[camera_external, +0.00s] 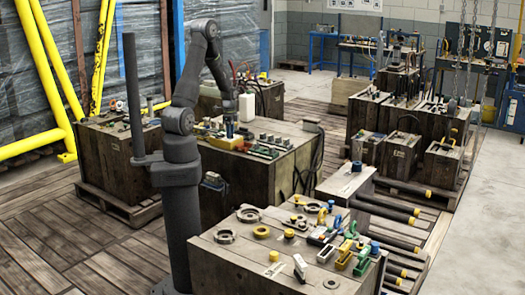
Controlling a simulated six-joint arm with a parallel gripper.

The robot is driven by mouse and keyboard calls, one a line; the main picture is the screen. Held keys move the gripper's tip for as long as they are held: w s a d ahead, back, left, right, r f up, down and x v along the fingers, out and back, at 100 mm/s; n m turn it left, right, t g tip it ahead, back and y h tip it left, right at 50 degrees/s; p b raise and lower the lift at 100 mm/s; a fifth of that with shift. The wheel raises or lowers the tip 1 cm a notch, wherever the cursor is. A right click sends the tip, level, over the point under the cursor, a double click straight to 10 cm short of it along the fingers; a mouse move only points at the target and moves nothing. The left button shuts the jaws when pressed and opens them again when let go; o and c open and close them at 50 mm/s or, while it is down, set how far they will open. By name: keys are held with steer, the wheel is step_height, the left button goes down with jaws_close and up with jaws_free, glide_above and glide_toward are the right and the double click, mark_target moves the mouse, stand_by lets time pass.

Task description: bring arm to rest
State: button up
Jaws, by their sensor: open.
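My dark grey arm stands left of centre, its column rising beside the wooden crates. The upper link goes up to a joint near the top of the picture, and the forearm slopes down to the right. My gripper (229,112) is at its lower end, over the middle wooden crate (255,178). It is small and dark here, and it is open. A small blue item (229,130) shows just below it; I cannot tell whether they touch. Nothing is clearly held between the fingers.
The middle crate top carries several small fittings and a white bottle (271,98) behind. A near crate (225,262) holds rings, clamps and coloured parts. A left crate (105,160) stands on a pallet. Yellow posts (45,75) rise at left. Chains hang at right, over crates.

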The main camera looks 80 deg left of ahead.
steer(key=shift+r, duration=0.1)
stand_by(0.3)
step_height(320, 180, up, 17)
step_height(320, 180, down, 18)
steer(key=shift+r, duration=0.25)
steer(key=shift+r+n, duration=0.1)
steer(key=shift+n, duration=0.7)
steer(key=n, duration=0.9)
steer(key=shift+n, duration=2.3)
